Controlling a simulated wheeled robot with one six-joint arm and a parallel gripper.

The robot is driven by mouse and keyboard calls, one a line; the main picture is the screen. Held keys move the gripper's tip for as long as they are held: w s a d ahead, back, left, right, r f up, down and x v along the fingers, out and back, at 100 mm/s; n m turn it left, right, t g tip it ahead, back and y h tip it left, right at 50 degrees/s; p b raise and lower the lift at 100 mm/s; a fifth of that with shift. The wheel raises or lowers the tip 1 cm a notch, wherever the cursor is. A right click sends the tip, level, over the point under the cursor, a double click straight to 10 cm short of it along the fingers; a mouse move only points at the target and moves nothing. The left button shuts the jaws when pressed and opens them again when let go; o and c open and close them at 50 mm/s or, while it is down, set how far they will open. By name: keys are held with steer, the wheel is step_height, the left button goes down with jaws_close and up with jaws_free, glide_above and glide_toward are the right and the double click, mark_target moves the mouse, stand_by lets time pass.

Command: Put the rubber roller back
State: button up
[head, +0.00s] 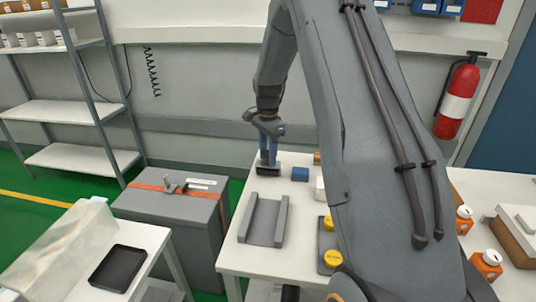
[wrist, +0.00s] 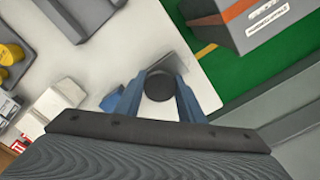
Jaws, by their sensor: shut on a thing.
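My gripper (head: 268,158) is at the far end of the white table, pointing down. Its blue fingers are shut on a dark, round-ended thing (wrist: 158,86), which looks like the rubber roller. In the head view its dark lower part (head: 268,171) shows below the fingertips, at or just above the tabletop; I cannot tell if it touches. A grey open-ended cradle (head: 264,222) with raised sides lies empty on the table, nearer the camera than my gripper. Its corner shows at the top of the wrist view (wrist: 82,12).
A blue block (head: 300,174) lies just right of my gripper. Yellow-capped items (head: 331,258) on a grey holder stand at the table's right. A grey cabinet (head: 170,210) with an orange strap stands left, across a gap. Table around the cradle is mostly clear.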

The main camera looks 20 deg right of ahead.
steer(key=shift+f, duration=0.15)
steer(key=o, duration=1)
step_height(320, 180, up, 11)
steer(key=b, duration=0.3)
steer(key=s+a+f+n, duration=0.2)
steer(key=s+a+n, duration=0.2)
steer(key=s, duration=0.6)
steer(key=s+a+f+n, duration=0.3)
steer(key=s+a+n, duration=0.2)
steer(key=s, duration=0.4)
steer(key=s+a+f+n, duration=0.2)
steer(key=s+a+n, duration=0.2)
steer(key=s, duration=0.6)
steer(key=shift+s+a+f+n+t, duration=0.1)
steer(key=shift+s+a+n+t, duration=0.1)
steer(key=shift+n, duration=0.5)
steer(key=shift+s+a+f+n+t, duration=0.1)
steer(key=shift+s+n, duration=0.05)
steer(key=shift+n, duration=0.55)
